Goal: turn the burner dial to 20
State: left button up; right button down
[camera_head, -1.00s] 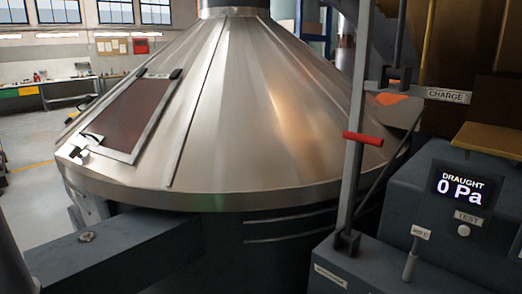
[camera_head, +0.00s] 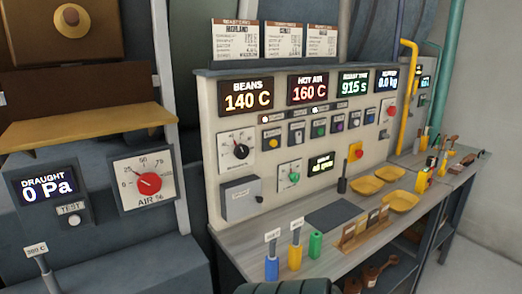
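A white-faced dial with a black knob (camera_head: 240,151) and a number scale sits on the left part of the cream control panel (camera_head: 205,125), below the BEANS display (camera_head: 246,96). It appears to be the burner dial, but its label and exact setting are too small to read. A separate dial with a red knob (camera_head: 149,183) is marked AIR % and stands on the grey cabinet to the left. The BEANS display reads 140 C and the HOT AIR display (camera_head: 308,88) reads 160 C. Neither gripper can be made out in view.
A bench (camera_head: 245,257) runs under the panel with blue, yellow and green bottles, a small rack and several yellow trays (camera_head: 367,185). A green knob (camera_head: 293,177) and a red button (camera_head: 358,153) sit on the panel. The DRAUGHT display (camera_head: 47,188) reads 0 Pa.

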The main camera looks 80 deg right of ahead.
aim_at(240, 151)
jog(key=z, duration=2.35)
